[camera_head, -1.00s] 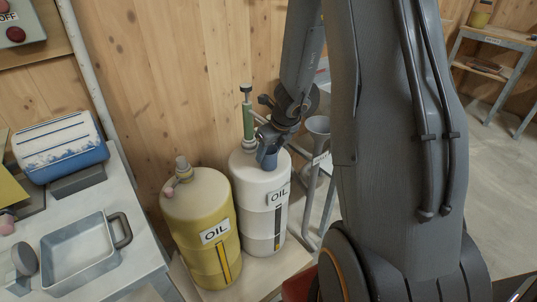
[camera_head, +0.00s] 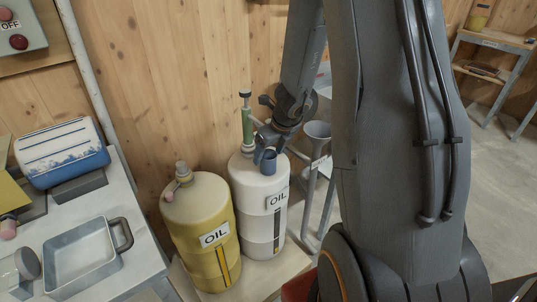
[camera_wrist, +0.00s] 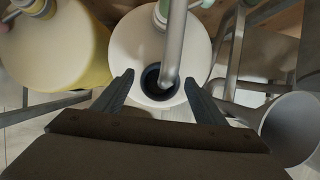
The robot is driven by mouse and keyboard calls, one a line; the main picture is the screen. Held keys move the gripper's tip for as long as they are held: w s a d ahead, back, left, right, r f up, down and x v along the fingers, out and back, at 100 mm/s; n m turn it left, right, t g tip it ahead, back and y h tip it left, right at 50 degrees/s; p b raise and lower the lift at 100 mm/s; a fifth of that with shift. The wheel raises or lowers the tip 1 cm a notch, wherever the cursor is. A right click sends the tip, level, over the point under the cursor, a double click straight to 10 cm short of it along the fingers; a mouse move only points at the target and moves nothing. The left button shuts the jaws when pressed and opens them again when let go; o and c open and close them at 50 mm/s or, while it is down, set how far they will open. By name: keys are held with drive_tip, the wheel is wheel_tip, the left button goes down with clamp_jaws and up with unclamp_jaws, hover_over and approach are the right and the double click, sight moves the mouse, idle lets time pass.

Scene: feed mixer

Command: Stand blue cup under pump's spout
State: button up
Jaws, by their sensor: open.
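The blue cup (camera_head: 267,162) stands upright on top of the white oil drum (camera_head: 255,215). In the wrist view I look down into its dark mouth (camera_wrist: 152,76). The end of the pump's grey spout (camera_wrist: 172,50) hangs over that mouth. The green pump (camera_head: 247,125) rises from the back of the white drum. My gripper (camera_head: 277,142) is just behind and above the cup. In the wrist view its fingers (camera_wrist: 158,90) are spread on both sides of the cup, apart from it, with nothing held. The cup's lower part is hidden there by the spout and rim.
A yellow oil drum (camera_head: 201,235) stands close on the left. A grey funnel (camera_head: 317,130) on a metal stand is close on the right. A bench with a metal pan (camera_head: 80,255) and a blue-and-white box (camera_head: 62,150) is at left. A wooden wall is behind.

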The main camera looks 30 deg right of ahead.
drive_tip(key=a+p+v, duration=0.1)
drive_tip(key=p+v, duration=0.4)
drive_tip(key=v, duration=0.5)
drive_tip(key=s+a+r+n+g+y, duration=0.15)
drive_tip(key=s+a+n, duration=0.25)
drive_tip(key=n, duration=0.4)
drive_tip(key=s+a+r+n+g+h, duration=0.1)
drive_tip(key=s+a+r+n, duration=0.3)
drive_tip(key=n, duration=0.5)
drive_tip(key=s+a+r+n+g+h, duration=0.1)
drive_tip(key=s+a+n+g, duration=0.1)
drive_tip(key=s+n, duration=1)
drive_tip(key=n, duration=0.4)
drive_tip(key=shift+a+r, duration=0.35)
drive_tip(key=shift+s, duration=0.1)
